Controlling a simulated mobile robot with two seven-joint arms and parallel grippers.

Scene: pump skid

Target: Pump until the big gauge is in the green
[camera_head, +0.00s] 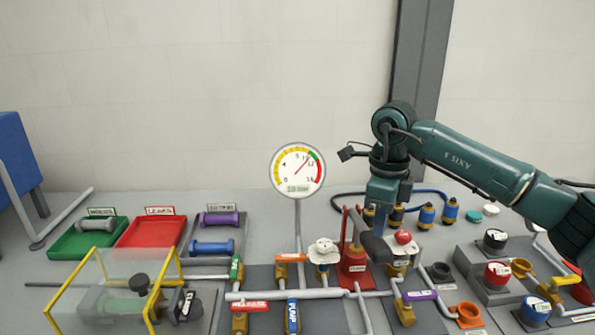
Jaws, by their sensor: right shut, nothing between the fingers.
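The big round gauge (297,170) stands on a post at the middle of the bench. Its dial has a yellow band, a short green band at the upper right and a red band at the right. The needle points to the upper right, toward the green band; its exact reading is too small to tell. A red hand pump (353,268) with an upright red rod stands right of the post. My right gripper (376,248) points down just right of the pump, shut and empty, partly covering what lies behind. Whether it touches the pump cannot be told. My left gripper is out of view.
Pipes with coloured valves, one orange valve (290,258), run across the front. A green tray (88,240) and a red tray (150,232) lie left. A clear yellow-framed guard (115,285) stands front left. Capped ports, including a red cap (497,271), crowd the right.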

